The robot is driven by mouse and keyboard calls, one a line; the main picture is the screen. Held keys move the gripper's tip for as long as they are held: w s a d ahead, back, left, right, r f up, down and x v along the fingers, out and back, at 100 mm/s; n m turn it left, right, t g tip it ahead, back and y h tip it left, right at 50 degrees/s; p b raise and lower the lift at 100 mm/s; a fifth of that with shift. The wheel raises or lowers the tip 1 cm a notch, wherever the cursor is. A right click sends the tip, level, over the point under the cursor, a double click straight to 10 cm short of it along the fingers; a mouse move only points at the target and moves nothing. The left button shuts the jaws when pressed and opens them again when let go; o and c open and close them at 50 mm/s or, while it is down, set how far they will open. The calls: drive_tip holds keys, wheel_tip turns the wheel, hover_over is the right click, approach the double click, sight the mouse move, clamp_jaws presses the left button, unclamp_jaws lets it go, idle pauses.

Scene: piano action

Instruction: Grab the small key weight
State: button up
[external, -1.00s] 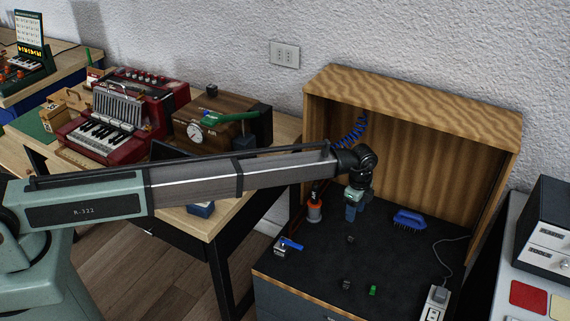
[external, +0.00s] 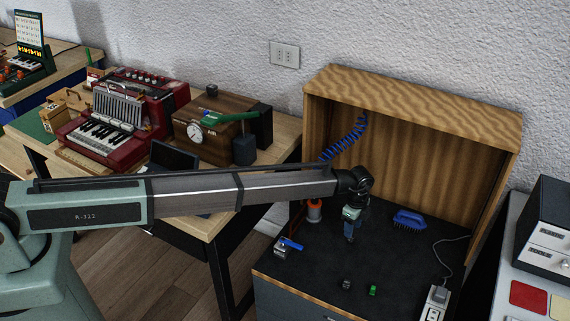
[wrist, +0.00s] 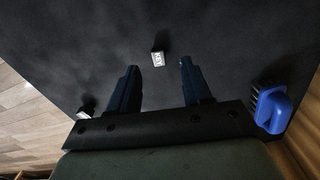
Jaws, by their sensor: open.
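My gripper (external: 350,239) points down over the dark bench top, with its blue fingers open. In the wrist view the fingers of my gripper (wrist: 158,70) stand apart with nothing held. A small dark block with a pale lettered face, which looks like the key weight (wrist: 158,57), lies between and slightly beyond the fingertips. The fingers do not appear to touch it. In the external view my gripper hides the spot where this block lies.
Another small dark block (external: 347,284) and a green block (external: 372,290) lie near the bench's front. A blue brush (external: 409,219) lies to the right of my gripper, a blue-handled device (external: 288,246) to the left. A power strip (external: 435,303) stands at the front right.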

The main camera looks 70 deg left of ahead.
sight(352, 238)
drive_tip(key=f, duration=0.4)
drive_tip(key=shift+d+f, duration=0.15)
drive_tip(key=shift+d, duration=0.05)
clamp_jaws()
